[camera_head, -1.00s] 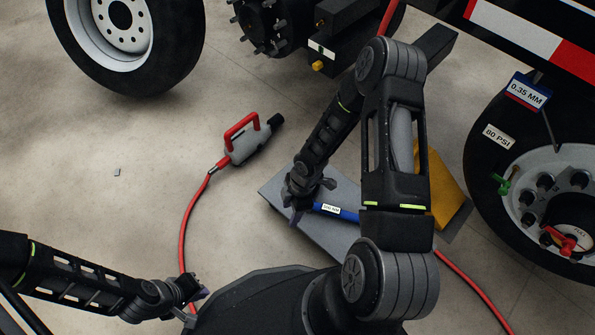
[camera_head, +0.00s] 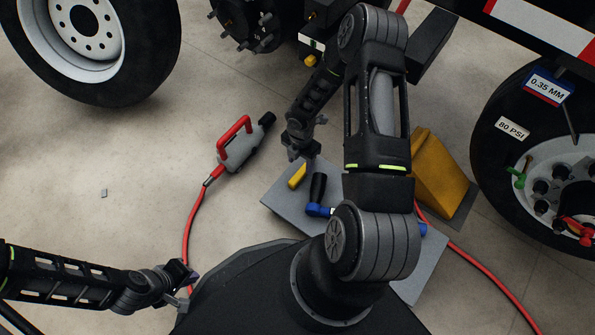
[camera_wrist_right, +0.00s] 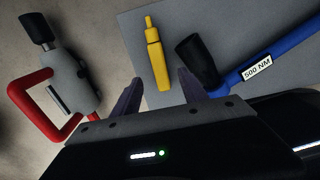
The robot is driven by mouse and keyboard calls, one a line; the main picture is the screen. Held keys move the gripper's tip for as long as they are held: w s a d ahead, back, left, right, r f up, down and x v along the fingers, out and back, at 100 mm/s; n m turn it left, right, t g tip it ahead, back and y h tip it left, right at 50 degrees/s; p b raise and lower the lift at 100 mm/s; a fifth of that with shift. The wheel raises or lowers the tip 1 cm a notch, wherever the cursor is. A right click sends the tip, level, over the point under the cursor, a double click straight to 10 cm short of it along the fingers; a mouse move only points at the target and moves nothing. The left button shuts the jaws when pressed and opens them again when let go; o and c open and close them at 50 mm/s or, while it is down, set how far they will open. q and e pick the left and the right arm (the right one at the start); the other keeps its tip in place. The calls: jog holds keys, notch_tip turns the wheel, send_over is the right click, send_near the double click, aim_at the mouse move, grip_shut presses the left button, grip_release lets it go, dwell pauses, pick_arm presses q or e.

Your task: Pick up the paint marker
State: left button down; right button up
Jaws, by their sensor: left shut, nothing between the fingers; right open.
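The yellow paint marker (camera_head: 297,176) lies on the grey board (camera_head: 283,201) near its upper left edge. In the right wrist view the marker (camera_wrist_right: 158,58) lies ahead of the fingers, its thin tip pointing away. My right gripper (camera_head: 301,152) is open and empty, just beyond the marker in the head view. In the wrist view its fingertips (camera_wrist_right: 157,88) straddle the line of the marker's near end; the height gap is hard to judge. My left gripper (camera_head: 188,274) is shut and empty, low at the left, away from the board.
A grey tool with a red handle (camera_head: 234,142) and red hose lies left. A yellow chock (camera_head: 440,175) and a wheel (camera_head: 560,160) stand right.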

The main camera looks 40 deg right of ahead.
aim_at(300, 173)
jog(key=shift+f+b, duration=0.55)
jog(key=shift+f, duration=0.75)
notch_tip(300, 173, down, 4)
jog(key=b, duration=0.2)
jog(key=shift+f+b, duration=0.25)
jog(key=shift+b, duration=0.15)
jog(key=shift+w+f, duration=0.1)
jog(key=shift+f, duration=0.3)
grip_shut()
